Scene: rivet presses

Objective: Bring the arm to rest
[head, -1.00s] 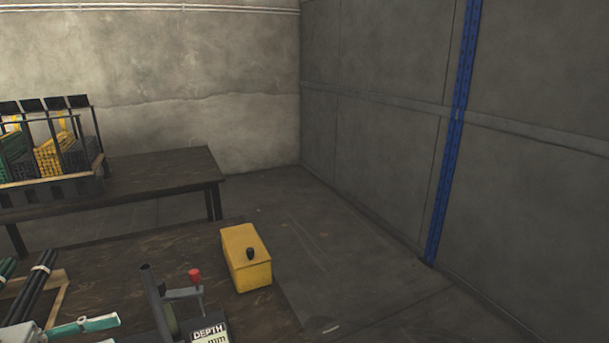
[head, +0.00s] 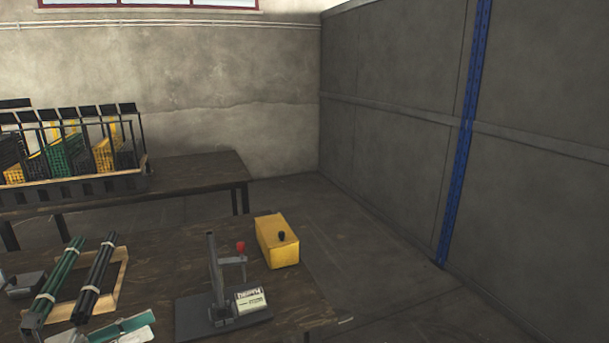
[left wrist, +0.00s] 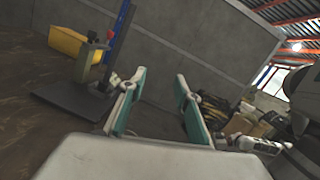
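My left gripper (head: 122,328) shows at the lower left edge of the head view, with teal finger pads and pale links. In the left wrist view the two fingers of my left gripper (left wrist: 157,92) stand apart, with nothing between them. A dark rivet press (head: 216,280) with a red knob stands on the bench, to the right of that gripper and apart from it. The press also shows in the left wrist view (left wrist: 82,65), beyond the fingers on the left. My right gripper is in neither view.
A yellow box (head: 277,241) sits behind the press. Green rods (head: 55,280) and black rods (head: 95,277) lie across a wooden frame (head: 121,274) on the left. A rack (head: 75,193) of coloured bins stands on the back table (head: 200,170). Floor at right is clear.

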